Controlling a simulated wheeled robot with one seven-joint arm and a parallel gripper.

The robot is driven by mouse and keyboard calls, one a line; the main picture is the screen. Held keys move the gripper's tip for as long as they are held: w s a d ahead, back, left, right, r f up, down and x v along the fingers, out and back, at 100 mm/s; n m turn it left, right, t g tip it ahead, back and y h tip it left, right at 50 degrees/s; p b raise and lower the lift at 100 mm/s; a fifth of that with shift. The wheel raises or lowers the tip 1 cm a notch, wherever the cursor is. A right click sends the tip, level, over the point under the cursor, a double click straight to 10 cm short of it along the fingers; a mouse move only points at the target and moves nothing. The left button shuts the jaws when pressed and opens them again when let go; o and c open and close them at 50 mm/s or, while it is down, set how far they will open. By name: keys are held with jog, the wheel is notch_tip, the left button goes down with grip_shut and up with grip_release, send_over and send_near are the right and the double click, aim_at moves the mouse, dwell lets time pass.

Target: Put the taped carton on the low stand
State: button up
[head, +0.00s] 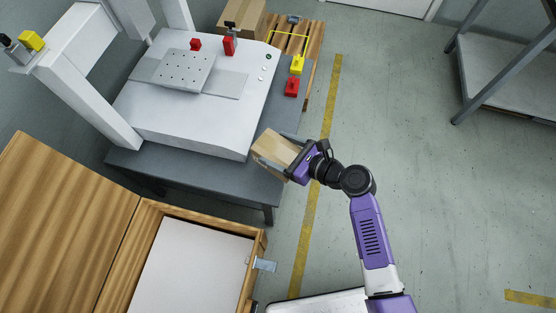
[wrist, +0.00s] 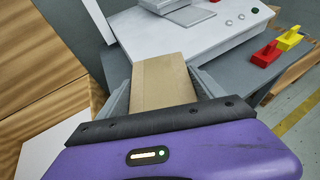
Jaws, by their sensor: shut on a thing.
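A brown carton (head: 273,146) with a paler strip is in my gripper (head: 290,165), at the right edge of the grey table. My gripper is shut on the carton, which is tilted in the head view. In the wrist view the carton (wrist: 162,84) lies between the two fingers; its far side is hidden. A low slatted wooden stand (head: 313,45) with a yellow outline is at the top, beyond the grey table. I cannot tell whether the carton touches the table edge.
A white gantry machine (head: 190,120) stands on the grey table (head: 240,185). Red (head: 292,87) and yellow (head: 297,64) blocks sit at its right edge. Another brown box (head: 243,15) is at the back. An open wooden crate (head: 258,245) is lower left.

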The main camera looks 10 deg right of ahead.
notch_tip(320, 180, down, 6)
jog(key=shift+w+f+b, duration=0.1)
jog(key=shift+f+b, duration=0.15)
jog(key=shift+b, duration=1)
jog(key=shift+r, duration=0.1)
jog(key=o, duration=1.9)
jog(key=shift+f, duration=0.2)
jog(key=shift+r, duration=0.2)
jog(key=p+v, duration=0.3)
jog(key=v, duration=0.9)
jog(key=shift+f, duration=0.15)
